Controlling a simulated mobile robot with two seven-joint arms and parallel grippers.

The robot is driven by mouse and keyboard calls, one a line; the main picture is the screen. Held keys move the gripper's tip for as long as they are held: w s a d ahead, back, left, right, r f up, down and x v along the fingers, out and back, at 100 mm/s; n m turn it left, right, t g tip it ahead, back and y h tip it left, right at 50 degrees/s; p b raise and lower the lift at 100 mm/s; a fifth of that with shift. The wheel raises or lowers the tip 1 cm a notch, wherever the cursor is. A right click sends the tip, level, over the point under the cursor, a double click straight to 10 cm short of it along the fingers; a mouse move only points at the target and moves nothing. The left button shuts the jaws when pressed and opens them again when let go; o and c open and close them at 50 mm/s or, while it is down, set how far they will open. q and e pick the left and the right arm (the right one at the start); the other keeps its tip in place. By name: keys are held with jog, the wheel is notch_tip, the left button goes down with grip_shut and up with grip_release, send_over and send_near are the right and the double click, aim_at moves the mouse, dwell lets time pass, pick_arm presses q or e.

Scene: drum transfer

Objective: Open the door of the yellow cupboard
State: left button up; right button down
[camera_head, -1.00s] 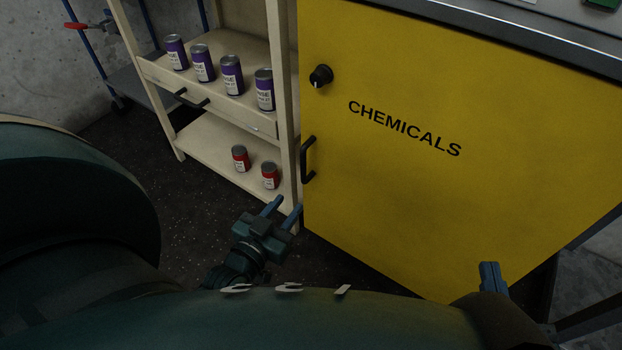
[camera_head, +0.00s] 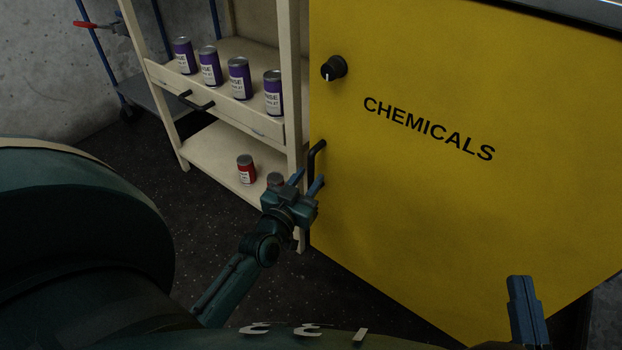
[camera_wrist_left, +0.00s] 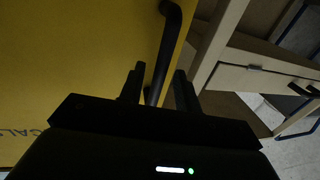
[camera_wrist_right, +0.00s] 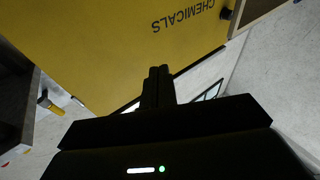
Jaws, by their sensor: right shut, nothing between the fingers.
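The yellow cupboard door (camera_head: 450,210), marked CHEMICALS, looks closed. It has a round black knob (camera_head: 334,68) and, below that, a black bar handle (camera_head: 316,158) at its left edge. My left gripper (camera_head: 308,182) is open at the lower part of the handle. In the left wrist view the handle (camera_wrist_left: 172,40) runs down between the two spread fingers (camera_wrist_left: 158,88), and I cannot tell whether they touch it. My right gripper (camera_head: 522,285) is shut and empty in front of the door's lower right. It also shows in the right wrist view (camera_wrist_right: 158,75).
A cream shelf (camera_head: 215,160) stands directly left of the cupboard, with purple cans (camera_head: 240,78) on top and red cans (camera_head: 246,168) below. One red can is partly hidden behind my left gripper. A blue-framed cart (camera_head: 150,92) stands behind. Dark floor (camera_head: 120,165) is clear in front of the shelf.

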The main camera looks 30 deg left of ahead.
pick_arm(q)
jog(key=shift+w+a, duration=0.1)
jog(key=shift+w, duration=1)
grip_shut()
